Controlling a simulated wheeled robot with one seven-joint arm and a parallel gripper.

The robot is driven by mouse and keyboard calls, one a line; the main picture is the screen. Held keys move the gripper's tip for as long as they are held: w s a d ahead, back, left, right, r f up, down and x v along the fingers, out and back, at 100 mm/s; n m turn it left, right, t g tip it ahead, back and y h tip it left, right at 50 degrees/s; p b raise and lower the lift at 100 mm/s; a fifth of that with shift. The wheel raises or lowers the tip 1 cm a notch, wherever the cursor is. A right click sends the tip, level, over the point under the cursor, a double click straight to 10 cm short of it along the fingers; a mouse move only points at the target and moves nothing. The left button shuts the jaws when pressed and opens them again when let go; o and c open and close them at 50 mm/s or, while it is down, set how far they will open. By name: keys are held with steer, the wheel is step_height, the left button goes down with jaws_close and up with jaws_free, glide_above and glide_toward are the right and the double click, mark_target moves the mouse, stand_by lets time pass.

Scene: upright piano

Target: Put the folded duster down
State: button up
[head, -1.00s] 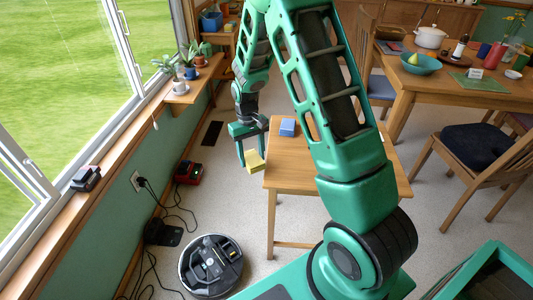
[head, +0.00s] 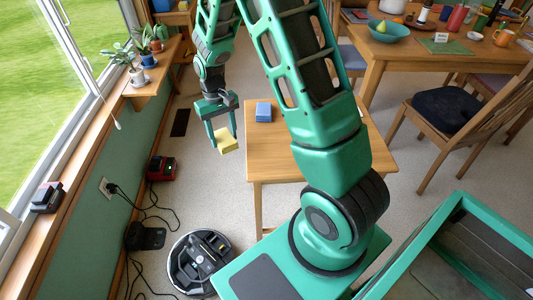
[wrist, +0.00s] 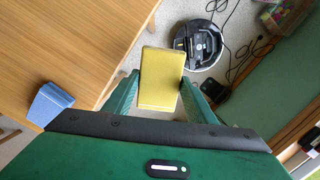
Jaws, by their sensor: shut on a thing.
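The folded duster appears to be the yellow block-like piece (head: 227,141) held in my gripper (head: 223,138). In the wrist view the yellow duster (wrist: 160,78) sits between the two green fingers, which touch its sides. It hangs in the air just left of the small wooden table (head: 290,150) in the head view. In the wrist view the table top (wrist: 70,45) lies to the left of the duster, apart from it. A blue block (head: 263,111) lies on the table near its back left edge; it also shows in the wrist view (wrist: 49,104).
A round robot vacuum (head: 201,262) sits on the floor below, with black cables (head: 140,205) and a red charger (head: 160,169) by the wall. A dining table (head: 430,47) and a chair (head: 460,115) stand to the right. Most of the small table top is bare.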

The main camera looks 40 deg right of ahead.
steer(key=s+d+r+m, duration=0.1)
steer(key=s+r+m, duration=0.2)
steer(key=s, duration=0.5)
steer(key=s+d+r+m, duration=0.15)
steer(key=s+r, duration=0.25)
steer(key=s, duration=0.4)
steer(key=m, duration=0.1)
glide_above(268, 154)
steer(key=shift+y, duration=0.3)
steer(key=f, duration=0.7)
steer(key=shift+w+d, duration=0.15)
steer(key=shift+w, duration=0.05)
steer(key=shift+f, duration=2.05)
steer(key=o, duration=1.2)
steer(key=shift+f, duration=0.1)
steer(key=shift+c, duration=0.2)
